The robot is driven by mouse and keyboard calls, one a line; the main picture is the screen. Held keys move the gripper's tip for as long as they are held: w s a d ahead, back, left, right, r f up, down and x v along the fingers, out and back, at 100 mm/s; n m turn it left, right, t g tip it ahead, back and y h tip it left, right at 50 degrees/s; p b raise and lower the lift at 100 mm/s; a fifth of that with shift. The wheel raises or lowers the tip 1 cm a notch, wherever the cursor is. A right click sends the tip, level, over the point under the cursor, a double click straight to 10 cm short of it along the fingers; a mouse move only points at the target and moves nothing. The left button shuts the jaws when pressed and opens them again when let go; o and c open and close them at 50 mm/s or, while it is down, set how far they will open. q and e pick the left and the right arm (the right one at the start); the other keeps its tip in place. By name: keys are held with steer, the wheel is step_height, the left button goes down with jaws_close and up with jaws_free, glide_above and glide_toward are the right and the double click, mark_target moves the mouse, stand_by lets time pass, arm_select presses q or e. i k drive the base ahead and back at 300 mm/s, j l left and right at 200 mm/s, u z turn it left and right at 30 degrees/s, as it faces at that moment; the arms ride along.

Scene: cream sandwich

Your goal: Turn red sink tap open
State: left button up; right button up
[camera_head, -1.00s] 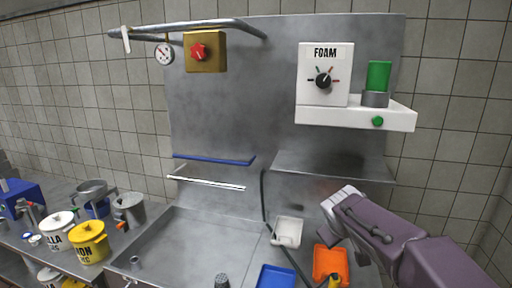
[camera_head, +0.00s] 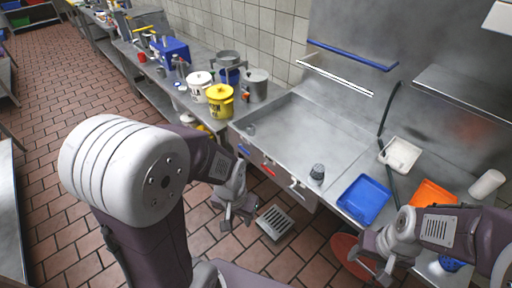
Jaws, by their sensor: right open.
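On the front face of the steel sink counter (camera_head: 290,115), a small red part (camera_head: 268,169), which looks like the red sink tap, sits between a blue one (camera_head: 243,150) and a white one (camera_head: 297,187). My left gripper (camera_head: 232,213) hangs in front of and below the counter front, to the left of the red part and apart from it. Its fingers look spread and empty. My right gripper (camera_head: 372,268) is open at the lower right, near the counter's front edge, beside the blue tray, and holds nothing that I can see.
A blue tray (camera_head: 363,199), an orange tray (camera_head: 432,193), a white tray (camera_head: 400,154) and a grey cup (camera_head: 317,174) stand on the counter. Yellow (camera_head: 220,101) and white (camera_head: 199,86) pots stand to its left. A grate (camera_head: 274,222) lies in the open tiled floor.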

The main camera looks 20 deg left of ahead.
mark_target(263, 165)
steer(key=u, duration=0.6)
steer(key=i+j+u, duration=0.15)
steer(key=i+u, duration=0.6)
steer(key=k+j, duration=0.05)
steer(key=k, duration=0.05)
